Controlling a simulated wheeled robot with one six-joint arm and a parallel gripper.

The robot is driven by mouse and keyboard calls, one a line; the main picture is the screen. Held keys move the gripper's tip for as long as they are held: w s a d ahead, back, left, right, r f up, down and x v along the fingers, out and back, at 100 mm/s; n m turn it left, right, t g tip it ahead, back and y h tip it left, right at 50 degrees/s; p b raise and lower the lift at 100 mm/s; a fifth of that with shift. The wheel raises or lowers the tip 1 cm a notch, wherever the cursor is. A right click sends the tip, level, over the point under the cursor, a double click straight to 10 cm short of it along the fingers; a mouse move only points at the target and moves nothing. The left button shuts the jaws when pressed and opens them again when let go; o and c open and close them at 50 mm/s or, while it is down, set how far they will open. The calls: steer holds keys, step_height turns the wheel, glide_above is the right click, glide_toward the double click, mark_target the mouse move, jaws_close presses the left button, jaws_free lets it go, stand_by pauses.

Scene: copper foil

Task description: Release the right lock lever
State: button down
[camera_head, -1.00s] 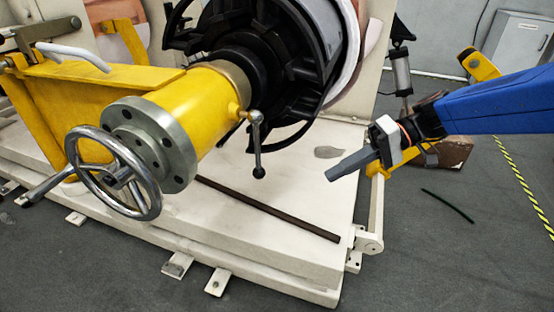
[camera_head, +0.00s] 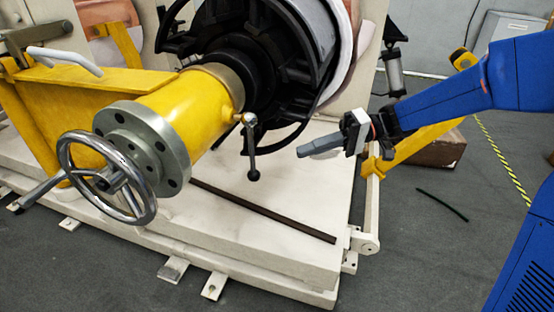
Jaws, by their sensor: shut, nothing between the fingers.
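The lock lever (camera_head: 252,150) is a small metal bar with ball ends, hanging nearly upright on the right side of the yellow cylinder (camera_head: 198,112). Its upper end meets a small yellow boss on the cylinder. My gripper (camera_head: 302,152) is grey with a white mount and comes in from the right on my blue arm. It points left, shut and empty, at about the height of the lever's middle. In the picture a gap separates its tip from the lever; the depth between them is hard to tell.
A black spoked hub (camera_head: 270,50) stands behind the lever. A chrome handwheel (camera_head: 105,178) and grey flange (camera_head: 145,148) are at the left. A dark rod (camera_head: 262,210) lies on the white base (camera_head: 215,225). A yellow bracket (camera_head: 425,142) stands behind my arm.

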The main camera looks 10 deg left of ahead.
steer(key=x, duration=1)
steer(key=shift+s, duration=0.1)
steer(key=shift+f, duration=0.1)
